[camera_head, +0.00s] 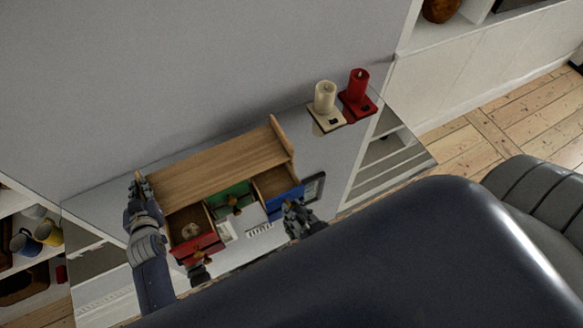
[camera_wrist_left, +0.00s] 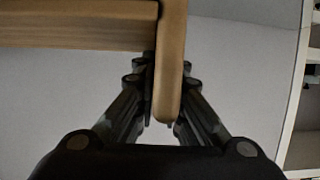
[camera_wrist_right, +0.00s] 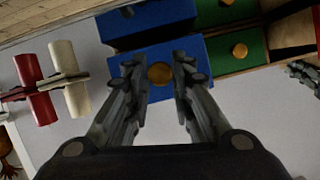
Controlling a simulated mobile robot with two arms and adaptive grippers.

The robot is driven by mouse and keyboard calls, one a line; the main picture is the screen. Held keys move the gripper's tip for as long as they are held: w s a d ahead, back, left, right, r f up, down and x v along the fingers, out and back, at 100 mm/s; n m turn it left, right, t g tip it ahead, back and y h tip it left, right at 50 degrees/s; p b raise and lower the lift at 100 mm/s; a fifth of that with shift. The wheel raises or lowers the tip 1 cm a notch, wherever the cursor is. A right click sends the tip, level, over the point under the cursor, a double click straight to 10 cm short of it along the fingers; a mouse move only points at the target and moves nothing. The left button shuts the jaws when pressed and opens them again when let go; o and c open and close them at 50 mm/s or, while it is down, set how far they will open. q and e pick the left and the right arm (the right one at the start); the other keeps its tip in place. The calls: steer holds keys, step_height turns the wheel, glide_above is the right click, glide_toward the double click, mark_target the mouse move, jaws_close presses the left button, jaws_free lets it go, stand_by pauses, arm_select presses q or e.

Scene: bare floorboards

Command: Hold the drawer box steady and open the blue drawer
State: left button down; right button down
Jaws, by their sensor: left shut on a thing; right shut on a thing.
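The wooden drawer box (camera_head: 215,168) stands on a glossy, mirror-like surface. My left gripper (camera_head: 141,182) is at its left end, shut on the upright wooden side panel, which shows between the fingers in the left wrist view (camera_wrist_left: 170,70). The blue drawer (camera_head: 286,200) is at the right of the box and stands partly pulled out, its inside visible from above. My right gripper (camera_head: 293,212) is at its front, shut on the round gold knob (camera_wrist_right: 160,73). The fingers hide part of the blue front in the right wrist view.
Reflections show below.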

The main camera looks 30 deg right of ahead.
arm_select(q)
steer(key=shift+a, duration=0.15)
arm_select(e)
steer(key=shift+d, duration=0.2)
steer(key=c, duration=1.6)
jaws_free()
steer(key=shift+o, duration=1.2)
steer(key=shift+a, duration=0.1)
steer(key=v, duration=1.2)
arm_select(q)
steer(key=c, duration=1.6)
jaws_free()
